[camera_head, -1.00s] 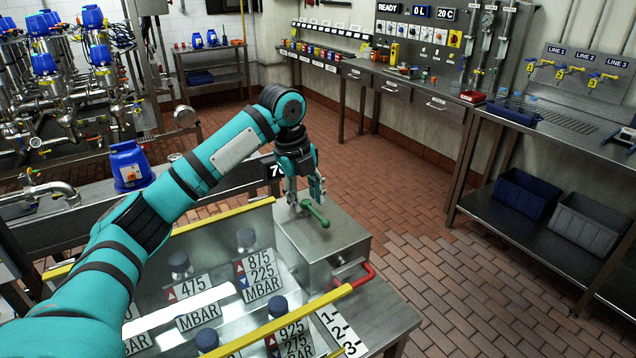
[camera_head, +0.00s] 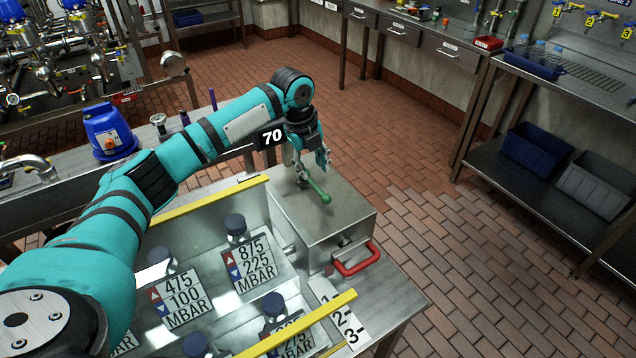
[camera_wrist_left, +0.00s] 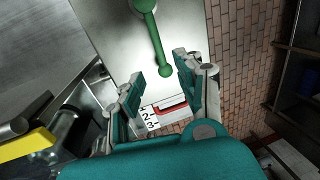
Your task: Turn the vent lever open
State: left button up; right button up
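A green lever (camera_head: 317,190) with a round knob end sits on top of a grey metal box (camera_head: 345,212). It points toward the box's front right in the head view. In the left wrist view the green lever (camera_wrist_left: 157,40) runs down from a round hub, and its knob end shows between the two fingertips. My left gripper (camera_head: 312,171) is over the box top at the lever, with its fingers apart; it also shows open in the left wrist view (camera_wrist_left: 158,80). I cannot tell whether a finger touches the lever. My right gripper is in neither view.
A red handle (camera_head: 356,260) sticks out from the box's front. Left of it are a yellow rail (camera_head: 300,325) and several dark knobs with MBAR plates (camera_head: 252,263). A blue-topped unit (camera_head: 108,132) stands behind my arm. The brick floor (camera_head: 430,160) at right is clear.

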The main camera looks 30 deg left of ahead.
aim_at(319, 190)
pick_arm(q)
jog(key=f, duration=0.2)
jog(key=w+f, duration=0.1)
jog(key=f, duration=0.2)
jog(key=f+p, duration=0.1)
jog(key=f, duration=0.1)
jog(key=shift+w+d+f, duration=0.2)
jog(key=shift+d+f, duration=0.15)
jog(key=shift+f, duration=0.05)
jog(key=shift+c, duration=0.2)
grip_shut()
